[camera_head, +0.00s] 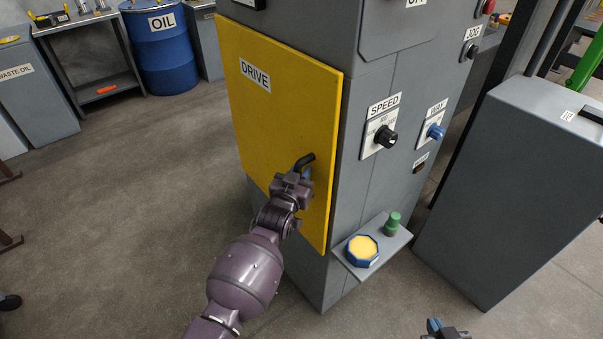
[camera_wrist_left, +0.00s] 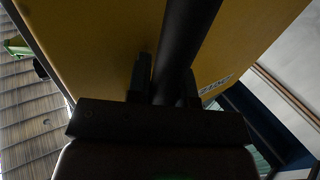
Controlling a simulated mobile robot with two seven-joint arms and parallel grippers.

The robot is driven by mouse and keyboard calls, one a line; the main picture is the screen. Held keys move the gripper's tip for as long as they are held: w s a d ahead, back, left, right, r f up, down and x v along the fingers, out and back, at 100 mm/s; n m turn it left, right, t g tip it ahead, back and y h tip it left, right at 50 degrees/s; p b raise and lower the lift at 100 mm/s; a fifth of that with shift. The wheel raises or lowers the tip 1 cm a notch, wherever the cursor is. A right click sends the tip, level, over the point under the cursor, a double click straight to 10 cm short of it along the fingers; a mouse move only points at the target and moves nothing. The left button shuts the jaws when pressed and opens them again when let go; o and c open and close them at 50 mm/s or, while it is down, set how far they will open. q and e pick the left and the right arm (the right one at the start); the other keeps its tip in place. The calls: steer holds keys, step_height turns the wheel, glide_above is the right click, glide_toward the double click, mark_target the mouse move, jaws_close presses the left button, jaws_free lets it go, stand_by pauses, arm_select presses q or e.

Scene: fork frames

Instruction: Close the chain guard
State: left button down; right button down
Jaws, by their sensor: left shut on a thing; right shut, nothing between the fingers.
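The chain guard is a yellow panel (camera_head: 275,115) labelled DRIVE on the left face of the grey machine cabinet. It lies close along that face; I cannot tell whether it is fully flush. Its black handle (camera_head: 305,160) is near the lower right edge. My left gripper (camera_head: 300,171) is shut on this handle. In the left wrist view the dark handle bar (camera_wrist_left: 186,35) runs between the two fingers, with the yellow panel (camera_wrist_left: 100,45) behind. My right gripper (camera_head: 436,326) is at the bottom edge, partly cut off, shut and empty, away from the guard.
The cabinet's right face carries a SPEED knob (camera_head: 385,136) and a blue knob (camera_head: 436,131). A grey box (camera_head: 515,190) stands at right. The floor (camera_head: 120,220) at left is clear.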

arm_select(q)
steer(key=c, duration=1.3)
jaws_free()
steer(key=shift+w+a+r, duration=0.35)
steer(key=shift+a+r, duration=0.1)
steer(key=shift+c, duration=0.2)
steer(key=shift+a, duration=0.1)
steer(key=v, duration=1.1)
steer(key=shift+d+f+p, duration=0.3)
steer(key=shift+f+p, duration=0.05)
steer(key=shift+f, duration=0.05)
